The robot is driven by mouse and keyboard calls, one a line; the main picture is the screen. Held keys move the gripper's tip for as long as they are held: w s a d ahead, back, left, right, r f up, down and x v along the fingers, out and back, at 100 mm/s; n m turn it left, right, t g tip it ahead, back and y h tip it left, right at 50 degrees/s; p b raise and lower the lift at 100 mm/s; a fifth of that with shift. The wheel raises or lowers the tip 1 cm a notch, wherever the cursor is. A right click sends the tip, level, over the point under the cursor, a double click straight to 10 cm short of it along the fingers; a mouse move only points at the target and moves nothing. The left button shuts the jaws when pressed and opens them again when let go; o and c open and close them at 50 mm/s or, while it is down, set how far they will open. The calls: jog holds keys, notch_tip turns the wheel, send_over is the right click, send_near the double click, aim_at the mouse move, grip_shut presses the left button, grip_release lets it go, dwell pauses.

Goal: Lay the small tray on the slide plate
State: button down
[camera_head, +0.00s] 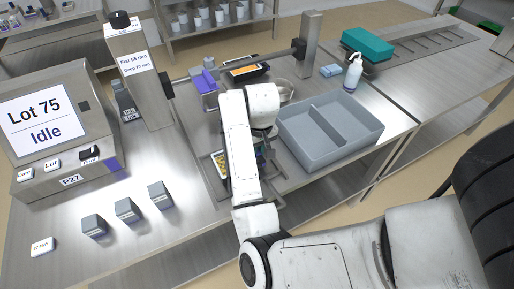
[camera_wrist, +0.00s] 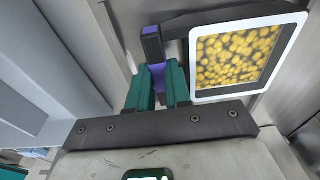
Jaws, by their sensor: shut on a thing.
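In the wrist view a small tray (camera_wrist: 235,52) with a pale rim and round yellow contents lies just right of my fingers. A dark bar (camera_wrist: 225,16) runs behind it to an upright purple-and-black handle (camera_wrist: 154,48). The green fingers of my gripper (camera_wrist: 158,86) are shut on this handle. I cannot tell how the bar and tray are joined. In the head view a bit of the yellow-filled tray (camera_head: 220,160) shows left of my forearm; my arm hides most of the gripper there. I cannot single out the slide plate.
A grey divided bin (camera_head: 365,146) stands close right of my arm. The sealer's upright column (camera_head: 140,75) and console (camera_head: 45,130) reading "Idle" stand left. Behind are a black tray with orange contents (camera_head: 246,70) and a pump bottle (camera_head: 353,72). Three grey blocks (camera_head: 127,210) stand in front left.

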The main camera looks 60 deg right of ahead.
dwell(0.4)
jog(key=c, duration=1)
grip_release()
jog(key=c, duration=0.3)
jog(key=shift+r, duration=0.1)
jog(key=shift+r+p, duration=3.4)
jog(key=shift+p, duration=0.45)
